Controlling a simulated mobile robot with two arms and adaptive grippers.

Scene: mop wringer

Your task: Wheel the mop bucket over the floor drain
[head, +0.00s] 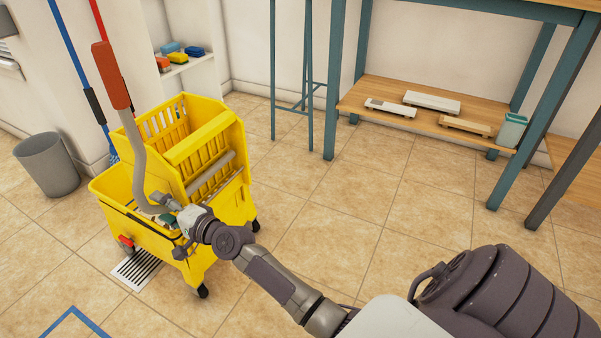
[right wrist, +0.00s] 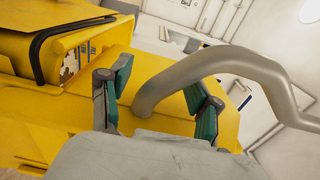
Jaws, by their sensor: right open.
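The yellow mop bucket (head: 172,240) stands on its casters on the tiled floor, with a yellow wringer (head: 200,150) on top. The slotted floor drain (head: 137,268) shows at the bucket's lower left side; its far part looks covered by the bucket. A grey wringer lever (head: 140,165) with a red grip (head: 110,75) rises from the bucket. My right gripper (head: 163,210) is at the bucket's near side. In the right wrist view its two green-padded fingers (right wrist: 160,100) are apart, with the grey lever (right wrist: 215,62) between or just beyond them; contact is unclear. My left gripper is out of view.
A grey bin (head: 48,165) stands left by the wall. Blue floor tape (head: 75,322) lies at lower left. A teal-legged table (head: 337,80) with a low wooden shelf (head: 380,118) is at the back right. The floor right of the bucket is clear.

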